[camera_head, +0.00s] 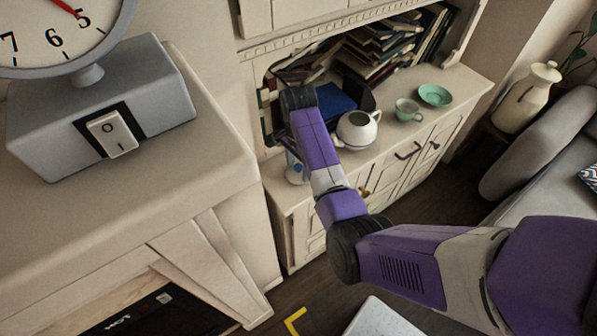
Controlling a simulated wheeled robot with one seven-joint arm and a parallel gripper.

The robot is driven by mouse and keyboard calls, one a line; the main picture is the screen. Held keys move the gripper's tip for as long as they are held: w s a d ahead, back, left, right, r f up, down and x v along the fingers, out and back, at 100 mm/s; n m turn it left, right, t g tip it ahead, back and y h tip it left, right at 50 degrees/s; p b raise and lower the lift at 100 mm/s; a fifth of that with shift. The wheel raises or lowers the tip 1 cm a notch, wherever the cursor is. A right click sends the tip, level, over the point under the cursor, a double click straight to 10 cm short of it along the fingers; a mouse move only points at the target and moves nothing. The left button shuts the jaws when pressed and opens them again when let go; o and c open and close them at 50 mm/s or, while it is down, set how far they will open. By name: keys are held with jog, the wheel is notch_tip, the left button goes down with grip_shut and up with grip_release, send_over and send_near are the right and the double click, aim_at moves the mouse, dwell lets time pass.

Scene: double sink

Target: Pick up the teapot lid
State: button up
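A white teapot (357,131) stands on the top of the cream cabinet, just right of my purple forearm. Its top shows a dark round opening, with no lid on it. I cannot make out the teapot lid anywhere in view; my arm covers part of the cabinet top. My arm reaches up from the lower right, and its wrist end is by the shelf, left of the teapot. My gripper's fingers cannot be made out behind the arm. A small blue and white thing (294,168) shows at the forearm's left edge, too covered to identify.
A green cup (408,110) and green saucer (434,95) stand right of the teapot on the cabinet (395,146). Books (385,50) fill the shelf behind. A scale (103,110) sits on the left mantel. A white jug (527,97) and grey sofa (540,140) are at right.

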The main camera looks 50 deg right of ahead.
jog(key=c, duration=1.1)
jog(key=shift+s+f, duration=0.15)
